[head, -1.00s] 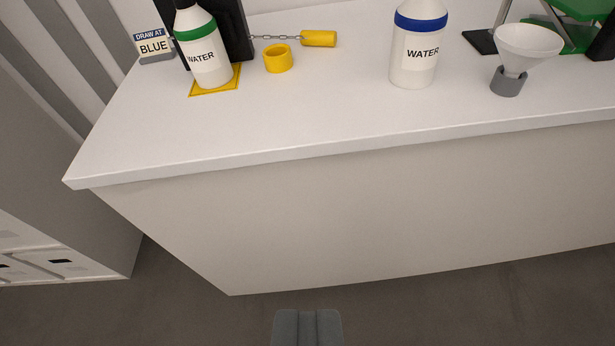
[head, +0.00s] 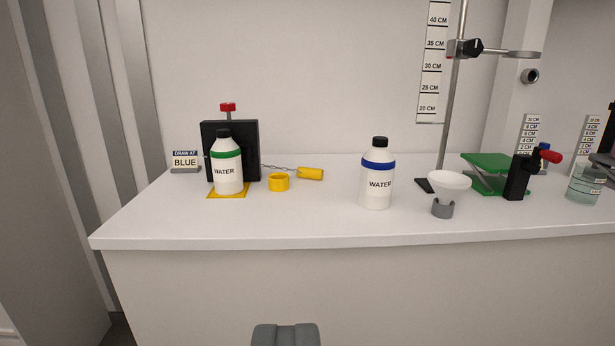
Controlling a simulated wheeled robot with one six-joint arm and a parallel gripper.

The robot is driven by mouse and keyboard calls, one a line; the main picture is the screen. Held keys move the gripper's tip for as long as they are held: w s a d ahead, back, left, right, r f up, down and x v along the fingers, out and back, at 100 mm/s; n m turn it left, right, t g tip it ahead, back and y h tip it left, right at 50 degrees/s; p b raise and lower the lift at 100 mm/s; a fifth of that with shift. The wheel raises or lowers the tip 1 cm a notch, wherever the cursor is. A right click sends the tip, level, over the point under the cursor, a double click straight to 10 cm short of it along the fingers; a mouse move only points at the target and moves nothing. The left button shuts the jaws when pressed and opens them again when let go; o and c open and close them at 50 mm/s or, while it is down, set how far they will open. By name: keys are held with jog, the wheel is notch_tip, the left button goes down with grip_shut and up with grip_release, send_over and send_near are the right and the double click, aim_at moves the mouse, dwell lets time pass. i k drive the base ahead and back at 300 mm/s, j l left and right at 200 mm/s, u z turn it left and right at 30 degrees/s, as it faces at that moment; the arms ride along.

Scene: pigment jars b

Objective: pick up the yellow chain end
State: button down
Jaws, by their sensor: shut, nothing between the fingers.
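The yellow chain end (head: 311,174) is a small yellow cylinder lying on the white counter (head: 290,222). A thin metal chain (head: 277,168) runs left from it toward a black upright block (head: 248,160) with a red knob on top. My gripper (head: 287,334) shows at the bottom edge of the view, shut and empty. It is in front of the counter, well short of the chain end and apart from it.
A green-banded water bottle (head: 228,172) stands on a yellow mat before the black block. A yellow ring (head: 279,183) lies just left of the chain end. A blue-banded water bottle (head: 376,180) and a white funnel (head: 449,184) stand to the right. The counter's front is clear.

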aim_at(311, 173)
jog(key=i+j, duration=0.25)
jog(key=i, duration=0.25)
jog(key=i+j, duration=0.3)
jog(key=i, duration=0.2)
jog(key=i+j, duration=0.25)
jog(key=i, duration=0.25)
jog(key=l+z, duration=0.05)
